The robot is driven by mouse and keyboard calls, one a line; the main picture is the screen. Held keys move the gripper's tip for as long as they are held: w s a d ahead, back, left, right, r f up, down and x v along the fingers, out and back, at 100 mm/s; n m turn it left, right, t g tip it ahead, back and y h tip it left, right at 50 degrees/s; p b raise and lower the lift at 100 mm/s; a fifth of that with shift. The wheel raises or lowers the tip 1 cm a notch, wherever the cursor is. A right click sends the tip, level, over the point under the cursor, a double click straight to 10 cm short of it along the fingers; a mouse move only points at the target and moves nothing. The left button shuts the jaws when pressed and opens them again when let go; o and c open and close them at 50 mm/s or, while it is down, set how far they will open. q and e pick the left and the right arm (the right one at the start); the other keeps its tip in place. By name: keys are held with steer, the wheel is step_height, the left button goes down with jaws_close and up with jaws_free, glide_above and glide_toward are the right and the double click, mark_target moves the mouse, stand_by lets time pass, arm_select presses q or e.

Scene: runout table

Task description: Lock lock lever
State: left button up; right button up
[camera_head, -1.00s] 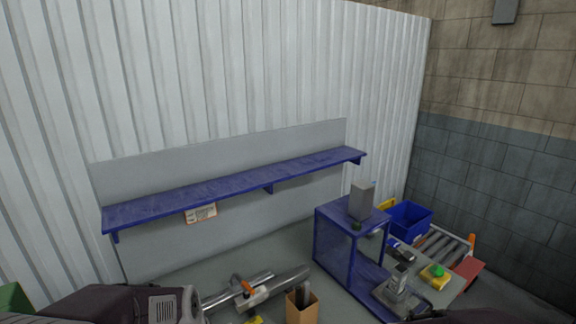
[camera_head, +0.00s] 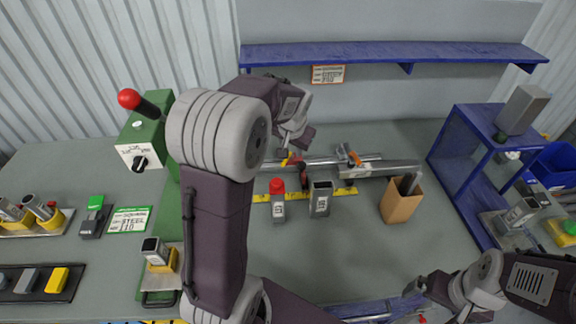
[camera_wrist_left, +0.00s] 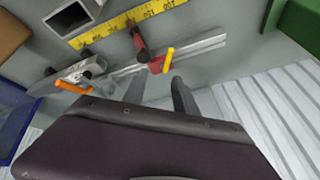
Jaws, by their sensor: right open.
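A silver rail (camera_head: 385,168) runs along the back of the table. A red stop block (camera_head: 304,175) with a small yellow lever (camera_head: 287,159) sits on it; in the left wrist view the yellow lever (camera_wrist_left: 167,60) sticks out from the red block (camera_wrist_left: 156,66). A second lever, orange (camera_head: 354,158), is on a grey fitting to the right; it also shows in the left wrist view (camera_wrist_left: 72,87). I cannot tell which is the lock lever. My left gripper (camera_wrist_left: 158,82) is open, its fingertips just short of the yellow lever. My right gripper (camera_head: 418,289) is open, low and right, away from the rail.
A yellow measuring tape (camera_head: 262,198) lies along the rail. A red-topped block (camera_head: 278,205), a grey tube (camera_head: 320,200) and a cardboard box (camera_head: 400,203) stand in front. A green machine (camera_head: 150,135) is left, a blue stand (camera_head: 490,150) right.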

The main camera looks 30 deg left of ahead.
mark_target(284, 162)
arm_select(q)
steer(key=shift+n, duration=0.3)
steer(key=x, duration=0.3)
steer(key=s+a+x, duration=0.1)
steer(key=x, duration=0.3)
steer(key=a+x, duration=0.1)
steer(key=x, duration=0.3)
steer(key=shift+s+f, duration=0.3)
steer(key=shift+f, duration=0.05)
jaws_close()
stand_by(0.5)
